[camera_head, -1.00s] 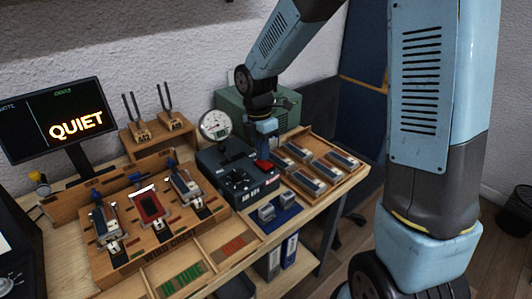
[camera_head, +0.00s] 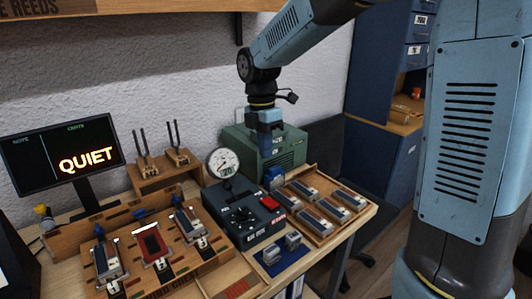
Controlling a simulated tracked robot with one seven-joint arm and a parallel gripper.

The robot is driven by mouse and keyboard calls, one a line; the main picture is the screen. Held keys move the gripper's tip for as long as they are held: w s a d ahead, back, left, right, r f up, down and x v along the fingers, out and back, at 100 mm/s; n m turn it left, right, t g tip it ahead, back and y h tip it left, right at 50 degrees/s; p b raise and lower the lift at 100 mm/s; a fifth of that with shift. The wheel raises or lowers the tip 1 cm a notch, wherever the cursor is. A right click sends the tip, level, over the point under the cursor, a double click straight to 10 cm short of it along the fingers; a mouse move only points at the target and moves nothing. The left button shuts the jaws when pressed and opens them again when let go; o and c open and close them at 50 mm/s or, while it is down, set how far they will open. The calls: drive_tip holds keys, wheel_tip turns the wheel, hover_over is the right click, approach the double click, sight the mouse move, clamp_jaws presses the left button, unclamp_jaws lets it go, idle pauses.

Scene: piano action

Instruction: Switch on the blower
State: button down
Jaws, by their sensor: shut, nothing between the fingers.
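A dark control box (camera_head: 238,218) stands on the bench, with a black knob (camera_head: 243,214) and a red switch (camera_head: 270,203) on its top. I cannot make out the switch's position. A round white gauge (camera_head: 223,163) rises behind the box. A green ribbed housing (camera_head: 291,147) stands at the back; I cannot tell whether it is the blower. My gripper (camera_head: 271,153) points down in front of the housing, above the box's far right corner, shut and empty. A small blue block (camera_head: 274,177) shows just below its fingertips; I cannot tell whether they touch.
A wooden tray (camera_head: 373,207) of grey reed units lies to the right. A blue mat (camera_head: 282,257) with small metal pieces lies in front. A wooden rack (camera_head: 200,258) with reed units stands at left, before a screen (camera_head: 62,150) reading QUIET. My arm blocks the right side.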

drive_tip(key=s+d+r+m+t, duration=0.3)
drive_tip(key=s+d+r+m, duration=0.1)
drive_tip(key=s+d+m, duration=0.6)
drive_tip(key=s+d+r+m+t, duration=0.3)
drive_tip(key=s+d+m, duration=0.6)
drive_tip(key=m, duration=0.5)
drive_tip(key=shift+s+d+r+m+t+y, duration=0.4)
drive_tip(key=shift+d+r, duration=0.05)
drive_tip(key=shift+s, duration=0.15)
